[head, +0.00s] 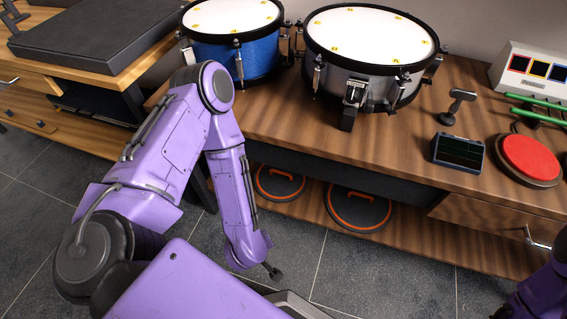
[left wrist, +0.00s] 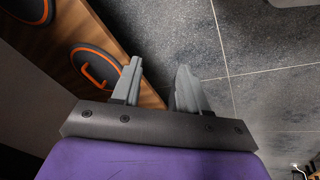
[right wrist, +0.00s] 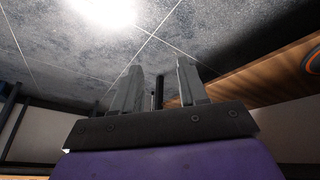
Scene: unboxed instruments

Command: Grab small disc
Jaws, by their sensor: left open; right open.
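Two dark round discs with orange rings and orange handle marks lie on the low shelf under the drum table. The smaller disc (head: 280,182) is on the left in the head view, the larger disc (head: 358,208) to its right. My left gripper (head: 272,271) hangs over the floor in front of the shelf, apart from both. In the left wrist view, the open, empty left gripper (left wrist: 158,68) has two discs beyond it at upper left. I cannot tell which is which there. My right gripper (right wrist: 160,68) is open and empty; a disc edge shows at far right.
The wooden table (head: 290,125) overhangs the low shelf (head: 310,212). On it stand a blue drum (head: 238,55), a grey drum (head: 380,80), a small dark box (head: 457,152) and a red pad (head: 530,157). A drawer handle (head: 537,239) sticks out at right. Tiled floor in front is clear.

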